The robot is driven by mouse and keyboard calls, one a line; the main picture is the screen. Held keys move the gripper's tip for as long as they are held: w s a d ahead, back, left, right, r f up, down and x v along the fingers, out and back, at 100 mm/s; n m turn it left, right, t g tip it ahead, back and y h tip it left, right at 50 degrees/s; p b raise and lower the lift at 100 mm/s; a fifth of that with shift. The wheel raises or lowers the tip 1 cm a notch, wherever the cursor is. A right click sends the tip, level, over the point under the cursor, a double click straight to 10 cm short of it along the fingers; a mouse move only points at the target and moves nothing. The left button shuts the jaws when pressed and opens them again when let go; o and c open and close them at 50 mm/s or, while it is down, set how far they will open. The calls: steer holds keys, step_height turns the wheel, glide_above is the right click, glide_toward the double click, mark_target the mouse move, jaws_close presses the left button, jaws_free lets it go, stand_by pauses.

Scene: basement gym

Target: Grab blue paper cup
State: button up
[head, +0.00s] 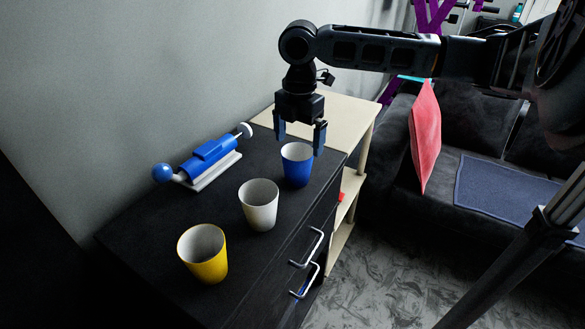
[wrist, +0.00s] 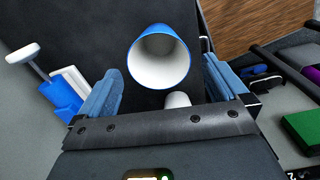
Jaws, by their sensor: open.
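The blue paper cup (head: 296,168) stands upright on the black cabinet top, near its far right end, with a white inside. In the wrist view the blue cup (wrist: 160,57) shows its open mouth, lying between and beyond my two fingers. My gripper (head: 300,139) is open and points down, just above the cup. No contact with the cup can be made out. A white cup (head: 258,208) and a yellow cup (head: 203,256) stand nearer on the same top. Part of a white cup (wrist: 178,100) shows in the wrist view, mostly hidden by my gripper.
A blue and white device (head: 207,160) with a blue ball lies along the wall side of the black cabinet (head: 150,240). A light wooden shelf (head: 345,115) adjoins its far end. A dark sofa (head: 475,150) with a red cushion (head: 425,135) is at right.

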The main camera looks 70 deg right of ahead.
mark_target(297, 166)
step_height(297, 166, down, 6)
steer(key=shift+w+f+p, duration=0.1)
steer(key=shift+f+p, duration=0.15)
steer(key=shift+p, duration=0.35)
steer(key=shift+c, duration=0.4)
steer(key=c, duration=0.9)
